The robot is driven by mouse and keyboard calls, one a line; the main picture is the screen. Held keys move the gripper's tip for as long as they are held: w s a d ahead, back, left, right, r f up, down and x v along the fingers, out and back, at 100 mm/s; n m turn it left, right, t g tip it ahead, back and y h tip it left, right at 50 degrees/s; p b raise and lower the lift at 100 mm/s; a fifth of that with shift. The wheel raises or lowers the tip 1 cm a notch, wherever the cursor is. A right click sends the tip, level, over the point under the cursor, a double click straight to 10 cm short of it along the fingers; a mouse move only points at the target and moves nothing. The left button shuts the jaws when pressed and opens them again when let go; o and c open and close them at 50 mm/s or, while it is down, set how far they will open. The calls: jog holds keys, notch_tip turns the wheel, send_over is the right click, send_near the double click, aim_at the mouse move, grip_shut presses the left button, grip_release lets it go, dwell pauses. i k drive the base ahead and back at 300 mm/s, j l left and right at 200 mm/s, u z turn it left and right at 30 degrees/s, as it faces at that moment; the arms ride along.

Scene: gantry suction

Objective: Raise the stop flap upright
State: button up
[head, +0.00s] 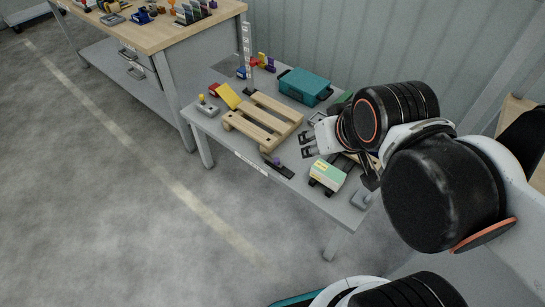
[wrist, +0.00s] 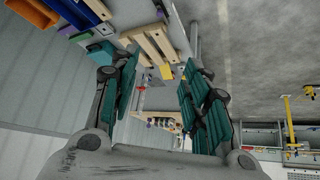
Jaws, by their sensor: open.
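A tilted yellow plate (head: 229,96) with a red part at its upper left lies at the left of the low grey table (head: 222,132); it looks like the stop flap, though I cannot be sure. It leans at a slant, not upright. In the wrist view a yellow patch (wrist: 165,72) shows between the fingers, probably the same plate. My gripper (head: 308,147) is open and empty, right of the wooden pallet (head: 262,122) and well apart from the yellow plate. In the wrist view the two fingers of my gripper (wrist: 160,98) stand wide apart.
A teal case (head: 305,87) stands at the back. A grey box with a yellow knob (head: 207,108) is at the left front edge. A black lever with a purple knob (head: 277,166) and a green-and-white block (head: 327,175) are in front. A wooden workbench (head: 150,36) stands left.

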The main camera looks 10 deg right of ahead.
aim_at(227, 94)
jog(key=i+j+z, duration=0.3)
jog(key=i+j, duration=1.45)
jog(key=i, duration=0.1)
